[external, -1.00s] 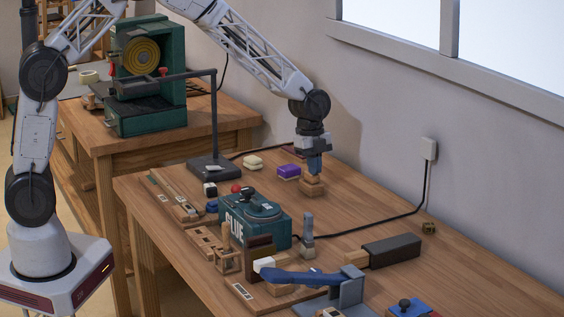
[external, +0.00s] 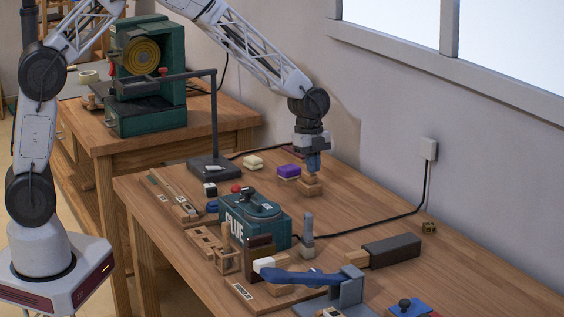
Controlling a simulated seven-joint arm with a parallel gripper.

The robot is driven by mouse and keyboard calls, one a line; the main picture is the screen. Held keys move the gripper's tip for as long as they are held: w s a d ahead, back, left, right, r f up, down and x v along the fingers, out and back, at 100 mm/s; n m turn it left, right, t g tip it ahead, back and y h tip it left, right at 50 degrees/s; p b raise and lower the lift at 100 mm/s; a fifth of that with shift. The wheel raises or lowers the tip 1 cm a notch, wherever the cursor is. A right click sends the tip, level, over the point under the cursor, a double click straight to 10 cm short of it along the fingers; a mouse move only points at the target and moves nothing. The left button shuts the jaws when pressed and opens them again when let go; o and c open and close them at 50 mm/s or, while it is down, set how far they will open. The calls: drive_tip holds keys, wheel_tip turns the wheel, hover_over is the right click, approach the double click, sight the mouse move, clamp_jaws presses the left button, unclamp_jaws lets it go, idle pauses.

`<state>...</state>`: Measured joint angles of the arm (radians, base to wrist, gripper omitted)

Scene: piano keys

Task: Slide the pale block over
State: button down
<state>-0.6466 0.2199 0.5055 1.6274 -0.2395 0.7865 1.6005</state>
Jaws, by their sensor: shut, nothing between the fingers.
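A pale cream block (external: 253,162) lies near the back of the workbench, left of a purple block (external: 289,172). A tan wooden block (external: 310,189) stands further right. My gripper (external: 313,172) points down, shut and empty, directly at the top of this tan block. I cannot tell whether the fingertips touch it. Another off-white block (external: 263,264) sits at the front, by the blue-handled tool. The cream block is clear of my gripper.
A teal glue box (external: 256,221) stands in front of my gripper, with a small upright tool (external: 308,237) to its right. A black stand (external: 212,168) rises at the left.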

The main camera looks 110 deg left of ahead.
drive_tip(key=shift+r, duration=0.15)
drive_tip(key=shift+s+a, duration=0.1)
drive_tip(key=shift+s, duration=0.1)
drive_tip(key=s+a, duration=0.8)
drive_tip(key=shift+s+a+r, duration=0.1)
drive_tip(key=shift+a, duration=0.05)
idle(0.4)
drive_tip(key=s+d+r+n, duration=0.1)
drive_tip(key=d+r, duration=0.6)
drive_tip(key=d, duration=0.4)
drive_tip(key=s+d+r+n, duration=0.2)
drive_tip(key=d+r, duration=0.4)
drive_tip(key=d, duration=0.5)
drive_tip(key=s+d+r+n, duration=0.1)
drive_tip(key=d+r, duration=0.6)
drive_tip(key=d, duration=0.4)
drive_tip(key=s+d+r+n, duration=0.2)
drive_tip(key=s+d, duration=0.9)
drive_tip(key=s, duration=0.1)
drive_tip(key=s+d+r+n+t+y, duration=0.1)
drive_tip(key=s+d+r+n, duration=0.1)
drive_tip(key=s+d, duration=0.9)
drive_tip(key=shift+s+d+n, duration=0.3)
drive_tip(key=shift+s+n, duration=0.1)
drive_tip(key=shift+s, duration=0.45)
